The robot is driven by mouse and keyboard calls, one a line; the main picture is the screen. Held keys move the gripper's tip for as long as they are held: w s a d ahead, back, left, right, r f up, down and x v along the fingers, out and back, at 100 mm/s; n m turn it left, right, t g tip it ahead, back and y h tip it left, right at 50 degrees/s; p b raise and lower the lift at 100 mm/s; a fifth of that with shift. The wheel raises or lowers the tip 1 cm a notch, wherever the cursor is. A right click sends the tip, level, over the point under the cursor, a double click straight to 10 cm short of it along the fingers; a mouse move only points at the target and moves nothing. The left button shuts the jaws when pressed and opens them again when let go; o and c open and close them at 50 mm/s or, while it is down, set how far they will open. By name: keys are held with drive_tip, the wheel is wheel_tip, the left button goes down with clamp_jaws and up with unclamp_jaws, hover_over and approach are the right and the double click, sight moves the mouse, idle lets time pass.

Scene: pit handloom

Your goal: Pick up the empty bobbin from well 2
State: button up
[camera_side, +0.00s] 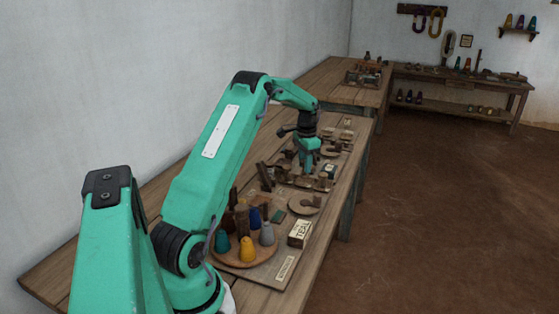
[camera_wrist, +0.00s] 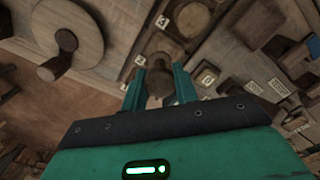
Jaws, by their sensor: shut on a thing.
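My gripper (camera_side: 308,170) reaches down over the wooden fixtures on the bench. In the wrist view its two teal fingers (camera_wrist: 160,86) are closed on a small brown wooden piece, the empty bobbin (camera_wrist: 158,82). The bobbin is dim and mostly hidden between the fingers, and I cannot tell whether it is clear of its well. A round wooden well (camera_wrist: 161,45) shows just beyond the fingertips, with small number labels around it. In the side view the bobbin is hidden by my gripper.
Coloured cones, including a yellow one (camera_side: 247,249), stand on a round wooden tray (camera_side: 240,265) at the near end. A wooden wheel with a handle (camera_wrist: 66,35) is at upper left in the wrist view.

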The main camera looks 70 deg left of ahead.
drive_tip(key=w+d+r, duration=0.1)
drive_tip(key=d+r, duration=0.6)
drive_tip(key=d, duration=0.4)
drive_tip(key=shift+w+d+r, duration=0.2)
drive_tip(key=shift+w+d, duration=0.1)
drive_tip(key=shift+w, duration=0.1)
